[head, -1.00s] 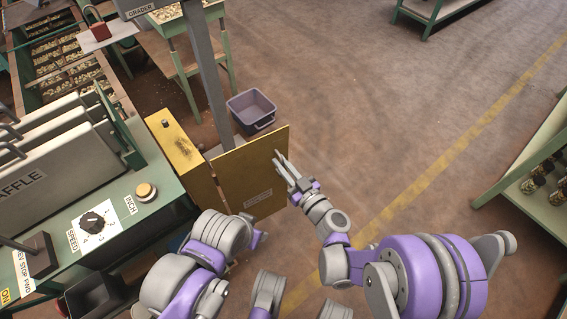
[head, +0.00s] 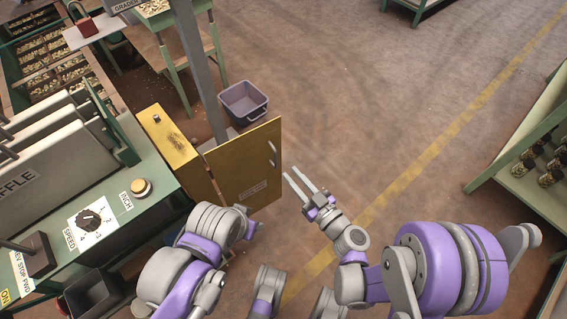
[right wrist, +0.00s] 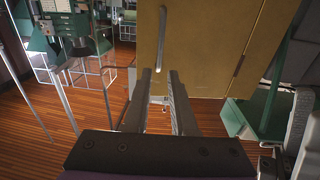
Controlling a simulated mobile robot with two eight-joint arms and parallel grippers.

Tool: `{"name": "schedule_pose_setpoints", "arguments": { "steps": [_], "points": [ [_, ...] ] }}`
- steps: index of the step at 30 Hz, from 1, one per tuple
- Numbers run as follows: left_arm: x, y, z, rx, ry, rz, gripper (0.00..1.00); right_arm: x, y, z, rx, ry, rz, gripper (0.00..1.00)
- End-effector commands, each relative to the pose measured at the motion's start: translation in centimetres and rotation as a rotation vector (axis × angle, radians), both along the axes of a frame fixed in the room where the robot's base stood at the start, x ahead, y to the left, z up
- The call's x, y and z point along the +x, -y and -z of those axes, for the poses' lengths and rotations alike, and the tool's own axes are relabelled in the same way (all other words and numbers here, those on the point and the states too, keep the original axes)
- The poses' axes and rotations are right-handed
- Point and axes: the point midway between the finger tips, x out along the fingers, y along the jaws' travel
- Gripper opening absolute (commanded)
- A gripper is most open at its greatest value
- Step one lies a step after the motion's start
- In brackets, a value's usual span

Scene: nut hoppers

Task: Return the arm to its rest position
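My right gripper (head: 301,184) is in the middle of the head view, above the floor and to the right of an open yellow cabinet door (head: 238,178). Its two fingers are apart with nothing between them, and it does not touch the door. The right wrist view shows both fingers (right wrist: 158,100) spread, with the yellow door (right wrist: 200,40) and its upright metal handle (right wrist: 161,38) beyond them. My left arm (head: 190,260) comes in at the lower left of the head view. Its gripper cannot be made out.
A green machine panel (head: 150,214) with a speed knob and a yellow button stands at left. A grey tub (head: 243,104) sits on the floor behind the door. A green shelf (head: 525,150) with jars is at right. The floor between is clear.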

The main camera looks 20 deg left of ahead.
Motion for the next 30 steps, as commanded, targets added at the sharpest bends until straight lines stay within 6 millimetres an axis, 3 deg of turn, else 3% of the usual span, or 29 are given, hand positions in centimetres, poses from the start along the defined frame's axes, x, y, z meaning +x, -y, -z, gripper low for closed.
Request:
{"name": "schedule_pose_setpoints", "arguments": {
  "steps": [6, 24, 30],
  "points": [
    [0.0, 0.0, 0.0, 0.000, 0.000, 0.000, 0.50, -1.1, 1.6, 0.0, -0.001, -0.001, 0.000, 0.25],
    [0.0, 0.0, 0.0, 0.000, 0.000, 0.000, 0.50, -1.1, 1.7, 0.0, -0.001, -0.003, -0.001, 0.25],
    [0.0, 0.0, 0.0, 0.000, 0.000, 0.000, 0.50, -1.4, 2.6, -0.5, -0.060, -0.102, -0.019, 0.25]
  ]
}}
